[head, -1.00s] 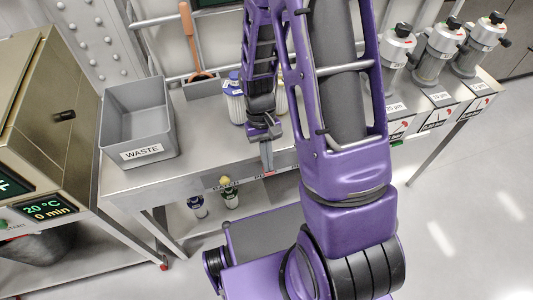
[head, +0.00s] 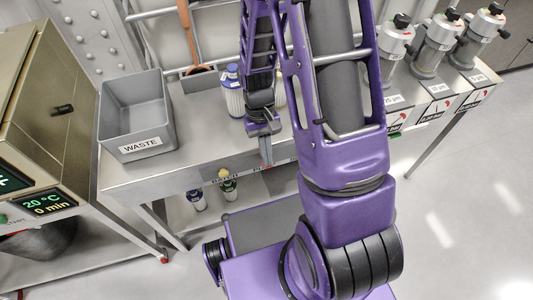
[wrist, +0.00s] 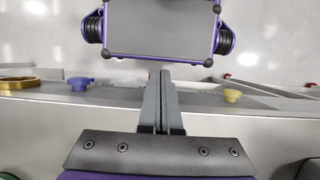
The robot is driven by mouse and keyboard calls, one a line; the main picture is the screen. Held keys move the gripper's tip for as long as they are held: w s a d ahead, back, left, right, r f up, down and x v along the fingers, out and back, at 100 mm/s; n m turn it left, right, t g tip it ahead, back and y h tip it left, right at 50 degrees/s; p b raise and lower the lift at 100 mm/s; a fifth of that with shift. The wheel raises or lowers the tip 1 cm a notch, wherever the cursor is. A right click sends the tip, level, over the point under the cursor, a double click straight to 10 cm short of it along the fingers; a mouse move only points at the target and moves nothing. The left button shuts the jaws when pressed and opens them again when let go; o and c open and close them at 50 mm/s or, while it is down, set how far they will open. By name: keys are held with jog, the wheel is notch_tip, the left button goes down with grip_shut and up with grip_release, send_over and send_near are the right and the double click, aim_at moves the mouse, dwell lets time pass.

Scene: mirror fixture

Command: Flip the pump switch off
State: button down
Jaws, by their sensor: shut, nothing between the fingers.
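My gripper (head: 266,160) is shut and empty, pointing down at the front edge of the steel bench (head: 185,180). In the wrist view its two fingers (wrist: 160,74) lie side by side, with the tips at the bench's front edge. A partly covered label strip (head: 228,179) runs along that edge in the head view. A tiny reddish spot shows beside the fingertips in the wrist view. The pump switch itself cannot be made out clearly; the fingers cover that part of the edge. I cannot tell whether they touch it or which way it is set.
A grey waste bin (head: 138,112) stands on the bench's left, with a blue-capped bottle (head: 233,92) nearer the gripper. Several metal canisters (head: 435,50) stand at the right. A cabinet with a display (head: 45,205) is at far left.

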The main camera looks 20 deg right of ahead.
jog(key=shift+s, duration=0.2)
jog(key=shift+s+f, duration=0.5)
jog(key=shift+s, duration=0.1)
jog(key=shift+w+r+p, duration=0.2)
jog(key=shift+w+p, duration=0.1)
jog(key=shift+w, duration=0.5)
jog(key=shift+r, duration=0.2)
jog(key=s+r+p, duration=0.4)
jog(key=r, duration=0.8)
jog(key=shift+s+r+p, duration=0.4)
